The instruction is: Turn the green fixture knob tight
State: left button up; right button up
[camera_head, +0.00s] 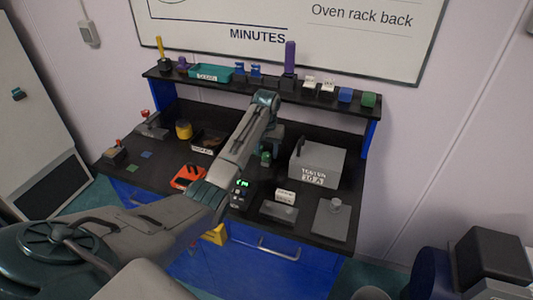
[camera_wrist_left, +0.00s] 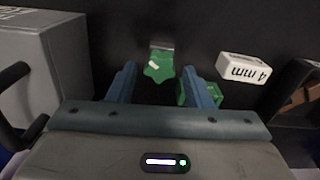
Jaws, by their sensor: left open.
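The green knob (camera_wrist_left: 158,66) is star-shaped with a pale mark on it. In the left wrist view it lies between the fingertips of my left gripper (camera_wrist_left: 159,72), with dark gaps showing on both sides. The fingers are open and look apart from the knob. A green block (camera_wrist_left: 214,95) shows partly behind the right-hand finger. In the head view my left gripper (camera_head: 270,146) points down over the bench, and a small green part (camera_head: 265,157) shows below it. The height of the fingertips relative to the knob is hard to judge. My right gripper is not in view.
A white block marked 4 mm (camera_wrist_left: 243,68) lies close to the right-hand finger. A grey box with a handle (camera_head: 318,165) stands to the right, and a dark tray (camera_head: 207,141) to the left. A shelf (camera_head: 222,88) with several small items runs behind the bench.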

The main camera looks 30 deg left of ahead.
pick_arm(q)
jog(key=n, duration=0.5)
jog(key=shift+a, duration=0.15)
jog(key=c, duration=0.8)
jog(key=m, duration=0.4)
jog(key=shift+c, duration=0.2)
jog(key=m, duration=0.5)
jog(key=shift+d, duration=0.2)
jog(key=m, duration=0.4)
jog(key=shift+d+m, duration=0.1)
jog(key=shift+m, duration=0.2)
